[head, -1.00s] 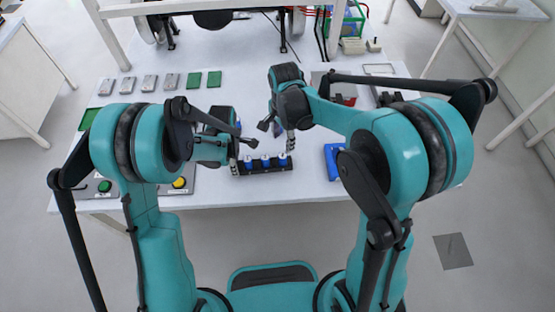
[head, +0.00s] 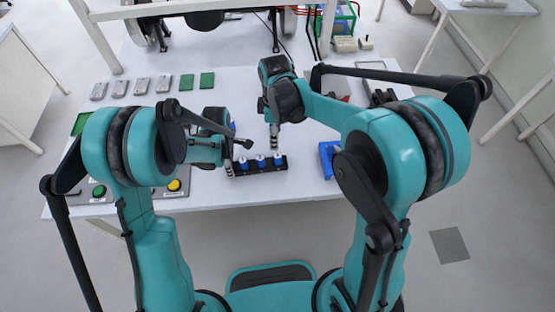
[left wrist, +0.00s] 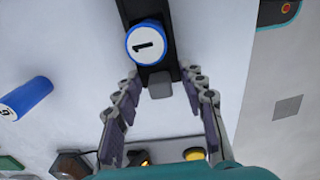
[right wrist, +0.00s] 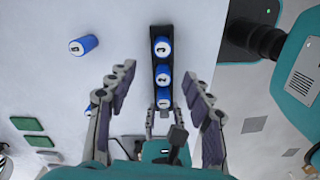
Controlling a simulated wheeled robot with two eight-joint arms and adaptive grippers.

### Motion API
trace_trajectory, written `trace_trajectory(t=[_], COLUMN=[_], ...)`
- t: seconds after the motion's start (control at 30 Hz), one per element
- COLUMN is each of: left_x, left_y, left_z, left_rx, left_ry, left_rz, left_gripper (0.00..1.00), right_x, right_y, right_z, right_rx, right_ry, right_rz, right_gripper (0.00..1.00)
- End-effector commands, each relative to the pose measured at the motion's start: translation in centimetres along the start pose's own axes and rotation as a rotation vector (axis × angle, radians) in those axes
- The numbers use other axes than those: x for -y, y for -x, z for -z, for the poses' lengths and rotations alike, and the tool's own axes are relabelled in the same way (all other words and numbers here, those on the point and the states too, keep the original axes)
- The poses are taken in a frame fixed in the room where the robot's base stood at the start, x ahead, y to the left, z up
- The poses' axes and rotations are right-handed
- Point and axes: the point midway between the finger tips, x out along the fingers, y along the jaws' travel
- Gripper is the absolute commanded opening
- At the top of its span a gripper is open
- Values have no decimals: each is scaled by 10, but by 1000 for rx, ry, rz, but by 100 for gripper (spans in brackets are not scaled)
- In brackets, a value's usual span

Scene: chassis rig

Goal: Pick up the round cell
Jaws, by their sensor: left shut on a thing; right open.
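A black rack (head: 238,173) lies near the table's front edge, holding three upright blue round cells with white numbered tops. Cell 1 (left wrist: 148,42) shows nearest my left gripper; cell 2 (right wrist: 163,79) and cell 3 (right wrist: 162,47) show in the right wrist view. My left gripper (left wrist: 162,75) is shut on the rack's end, its fingers either side. My right gripper (right wrist: 159,77) is open and empty, pointing down above the rack, with cell 2 between its fingertips in the picture. A loose blue cell (left wrist: 28,98) lies on its side. Another loose cell (right wrist: 90,107) is partly hidden by a finger.
Grey blocks (head: 119,88) and green blocks (head: 207,80) stand in a row at the back left. A blue object (head: 328,158) lies right of the rack. A yellow button box (head: 175,186) is at the front left. White table shows around the rack.

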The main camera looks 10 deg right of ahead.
Motion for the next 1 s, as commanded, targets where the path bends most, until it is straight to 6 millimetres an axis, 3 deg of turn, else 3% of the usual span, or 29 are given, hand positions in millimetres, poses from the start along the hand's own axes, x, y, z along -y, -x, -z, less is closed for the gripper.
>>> trace_trajectory(t=[0.1,0.27,0.53,0.77,1.0], left_x=[0,0,0,0,0], left_y=[0,0,0,0,0], left_z=[0,0,0,0,0], left_rx=[0,0,0,0,0], left_ry=[0,0,0,0,0], left_rz=[0,0,0,0,0], left_gripper=[7,7,7,7,7], right_x=[0,0,0,0,2], right_y=[1,-3,-49,-69,-104], right_z=[0,1,0,-1,-6], right_rx=[0,0,0,0,0], right_ry=[148,246,257,256,255], right_rz=[0,0,0,0,0], right_gripper=[51,51,51,51,51])
